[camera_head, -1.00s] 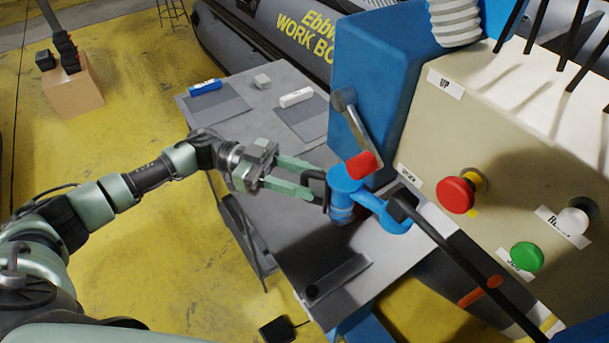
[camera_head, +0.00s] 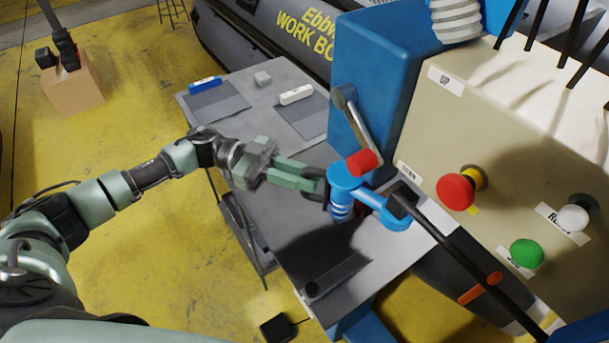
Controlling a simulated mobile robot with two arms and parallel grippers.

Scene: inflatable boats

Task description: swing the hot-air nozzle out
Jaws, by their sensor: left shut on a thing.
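The blue hot-air nozzle unit (camera_head: 343,186) hangs beside the blue machine column, above the grey table. A blue arm (camera_head: 380,206) runs from it to the right, to a dark rod. A metal lever with a red knob (camera_head: 363,162) is right above the unit. My left gripper (camera_head: 322,187) comes in from the left with its green fingers and dark tips at the unit's left side. It is shut on a part there that the tips mostly hide, apparently a dark handle. My right gripper does not show.
The beige control panel (camera_head: 500,130) with red (camera_head: 455,191), green (camera_head: 527,253) and white (camera_head: 573,218) buttons stands close on the right. The grey table (camera_head: 300,240) holds a blue block (camera_head: 205,84), a white block (camera_head: 296,95) and grey sheets. A grey boat (camera_head: 235,50) lies behind.

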